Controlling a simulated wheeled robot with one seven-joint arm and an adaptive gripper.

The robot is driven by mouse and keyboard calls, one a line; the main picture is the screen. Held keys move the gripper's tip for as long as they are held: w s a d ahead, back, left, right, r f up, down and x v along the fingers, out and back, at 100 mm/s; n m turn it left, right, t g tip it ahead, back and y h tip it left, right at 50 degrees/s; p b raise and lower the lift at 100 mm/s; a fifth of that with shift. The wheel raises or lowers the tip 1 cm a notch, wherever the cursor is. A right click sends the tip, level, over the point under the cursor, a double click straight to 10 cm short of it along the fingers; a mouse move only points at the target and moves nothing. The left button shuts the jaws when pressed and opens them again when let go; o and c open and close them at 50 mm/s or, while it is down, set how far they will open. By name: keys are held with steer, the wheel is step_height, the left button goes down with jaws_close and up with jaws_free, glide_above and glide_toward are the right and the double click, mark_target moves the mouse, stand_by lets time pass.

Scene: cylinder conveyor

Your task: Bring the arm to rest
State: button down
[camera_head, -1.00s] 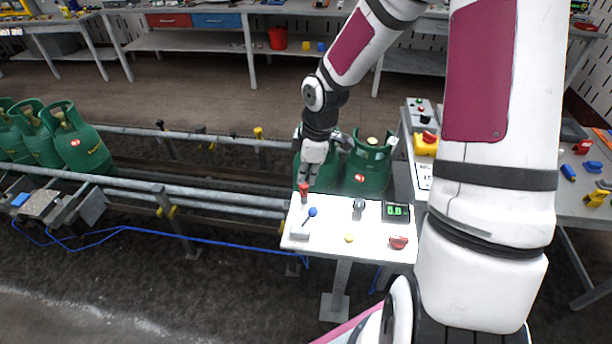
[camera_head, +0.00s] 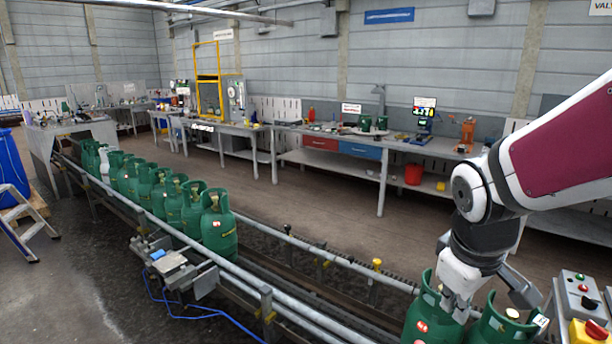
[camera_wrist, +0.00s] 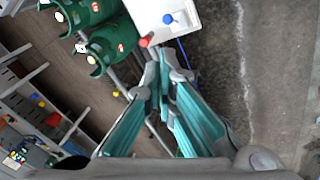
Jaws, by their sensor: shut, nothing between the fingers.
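My arm comes in from the right of the head view. My gripper (camera_head: 453,305) points down at the lower right, in front of two green gas cylinders (camera_head: 420,322) in that view. In the wrist view its teal-padded fingers (camera_wrist: 163,68) are close together with nothing held between them. Beyond the fingertips are a red knob (camera_wrist: 145,41) and a white control panel (camera_wrist: 190,38) with a blue knob (camera_wrist: 167,19). The two cylinders also show at the upper left of the wrist view (camera_wrist: 112,42). I cannot tell whether the fingers touch anything.
A conveyor with rails (camera_head: 285,295) runs diagonally, carrying a row of green cylinders (camera_head: 219,232) at left. A control box (camera_head: 580,295) stands right of my gripper. Workbenches (camera_head: 335,168) line the back wall. Brown floor lies open between conveyor and benches.

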steer(key=s+a+r+m+t+y, duration=0.1)
steer(key=s+a+r+m, duration=0.1)
steer(key=s, duration=0.3)
steer(key=s+a+r+m+t+y, duration=0.1)
steer(key=s+a+r+m, duration=0.1)
steer(key=s+r, duration=0.3)
steer(key=shift+s+a+r+m+t+b, duration=0.35)
steer(key=shift+s+m, duration=0.2)
steer(key=shift+m, duration=0.25)
